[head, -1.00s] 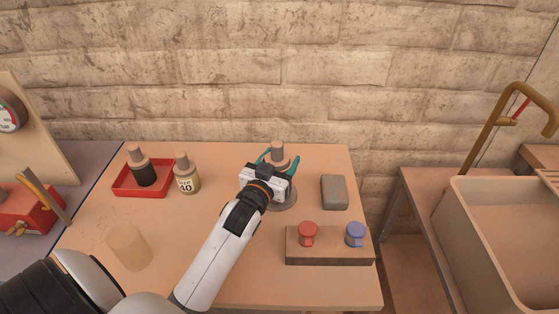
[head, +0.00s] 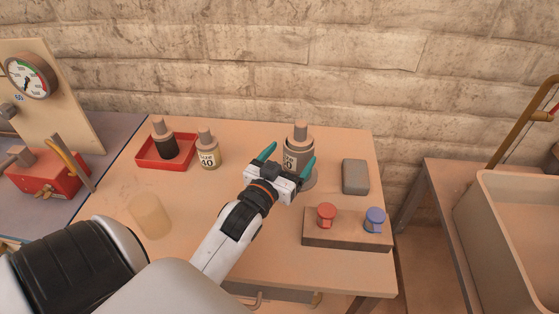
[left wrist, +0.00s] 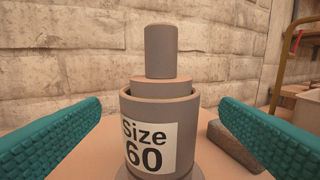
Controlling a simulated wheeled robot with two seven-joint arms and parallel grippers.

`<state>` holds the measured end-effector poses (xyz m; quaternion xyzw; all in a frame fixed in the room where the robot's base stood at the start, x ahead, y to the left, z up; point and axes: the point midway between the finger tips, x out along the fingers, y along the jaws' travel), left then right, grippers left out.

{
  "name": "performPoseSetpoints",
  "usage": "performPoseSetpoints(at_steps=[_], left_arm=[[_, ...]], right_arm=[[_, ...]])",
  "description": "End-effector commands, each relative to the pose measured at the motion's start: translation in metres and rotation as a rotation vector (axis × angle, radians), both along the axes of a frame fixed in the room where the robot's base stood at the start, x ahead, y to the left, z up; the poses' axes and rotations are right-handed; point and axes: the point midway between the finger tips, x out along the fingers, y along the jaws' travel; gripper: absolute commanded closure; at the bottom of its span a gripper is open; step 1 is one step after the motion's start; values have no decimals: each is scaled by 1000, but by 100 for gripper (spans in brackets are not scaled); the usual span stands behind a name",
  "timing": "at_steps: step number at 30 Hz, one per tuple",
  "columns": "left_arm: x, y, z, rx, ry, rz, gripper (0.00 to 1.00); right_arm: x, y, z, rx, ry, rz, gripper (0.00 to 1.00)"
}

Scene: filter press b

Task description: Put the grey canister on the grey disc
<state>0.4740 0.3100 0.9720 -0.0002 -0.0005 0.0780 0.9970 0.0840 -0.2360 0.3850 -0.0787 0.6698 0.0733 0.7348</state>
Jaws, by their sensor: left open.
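The grey canister (head: 300,137) has a narrower pinkish-grey top and stands upright on the grey disc (head: 312,181). In the left wrist view the canister (left wrist: 160,95) shows a "Size 60" label. The disc's rim shows to the canister's right in the head view; its near part is hidden by my gripper. My left gripper (head: 289,160) is open just in front of the canister. Its teal fingers are spread wide to either side and apart from the canister in the left wrist view. My right gripper is not in view.
A "Size 40" canister (head: 208,155) and a red tray (head: 181,164) holding a black canister (head: 164,143) stand left. A grey block (head: 355,177) lies right of the disc. A block with red and blue knobs (head: 345,236) is nearer.

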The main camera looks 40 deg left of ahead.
Motion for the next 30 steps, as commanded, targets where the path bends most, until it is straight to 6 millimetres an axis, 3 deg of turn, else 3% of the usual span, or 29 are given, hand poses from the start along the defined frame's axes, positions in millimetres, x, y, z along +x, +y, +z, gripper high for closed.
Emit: performPoseSetpoints(at_steps=[3,9,30], left_arm=[[-24,-3,-2,0,3,1,15],[-45,-7,-1,0,1,1,15],[-50,-8,2,1,0,1,15]], right_arm=[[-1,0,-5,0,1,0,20],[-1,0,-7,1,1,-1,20],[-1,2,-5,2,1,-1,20]])
